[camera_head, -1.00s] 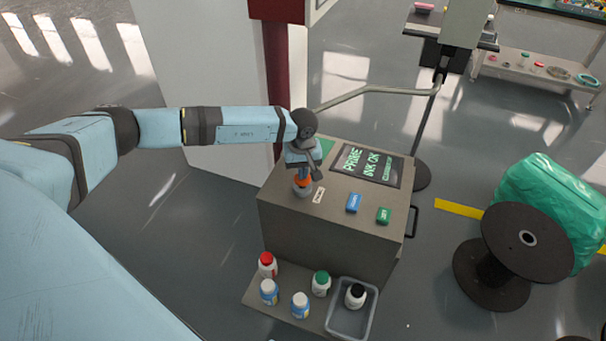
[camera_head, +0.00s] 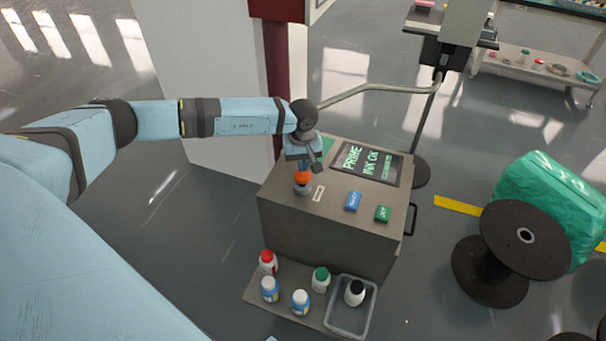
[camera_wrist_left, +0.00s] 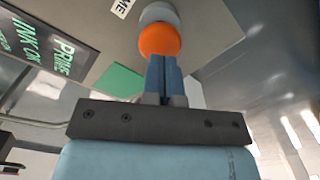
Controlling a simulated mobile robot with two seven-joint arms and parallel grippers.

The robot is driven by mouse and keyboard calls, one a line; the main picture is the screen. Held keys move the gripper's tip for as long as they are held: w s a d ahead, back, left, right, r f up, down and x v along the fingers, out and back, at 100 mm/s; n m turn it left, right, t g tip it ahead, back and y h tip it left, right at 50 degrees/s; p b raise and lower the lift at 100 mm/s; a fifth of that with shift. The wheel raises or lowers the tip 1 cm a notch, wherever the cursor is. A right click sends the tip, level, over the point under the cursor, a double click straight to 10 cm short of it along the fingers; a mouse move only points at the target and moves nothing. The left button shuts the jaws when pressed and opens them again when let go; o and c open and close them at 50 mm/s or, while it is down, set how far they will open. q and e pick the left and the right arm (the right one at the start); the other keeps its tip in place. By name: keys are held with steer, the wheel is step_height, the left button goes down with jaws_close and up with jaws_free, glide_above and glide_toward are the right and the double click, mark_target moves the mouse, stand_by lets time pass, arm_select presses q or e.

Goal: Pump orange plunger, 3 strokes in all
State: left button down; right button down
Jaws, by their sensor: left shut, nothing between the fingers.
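The orange plunger (camera_head: 302,177) stands on a grey collar near the left end of the grey machine's top. Its round orange cap also shows in the left wrist view (camera_wrist_left: 159,40). My left gripper (camera_head: 304,167) points down just above and behind the cap. In the left wrist view its blue fingers (camera_wrist_left: 163,62) are closed together with nothing between them, their tips close to the cap. I cannot tell whether they touch it. My right gripper is not in view.
The machine (camera_head: 320,238) has a screen (camera_head: 368,163) reading PRIME INK OK, a blue button (camera_head: 353,201) and a green button (camera_head: 383,213). Several bottles stand on a low shelf, one in a clear bin (camera_head: 349,322). A cable spool (camera_head: 510,254) stands at the right.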

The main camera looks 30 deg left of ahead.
mark_target(302, 175)
arm_select(q)
steer(key=shift+f, duration=0.1)
steer(key=shift+f+b, duration=1.85)
steer(key=shift+f, duration=0.4)
steer(key=shift+r, duration=0.15)
steer(key=shift+r+p, duration=1.3)
steer(key=shift+r, duration=0.85)
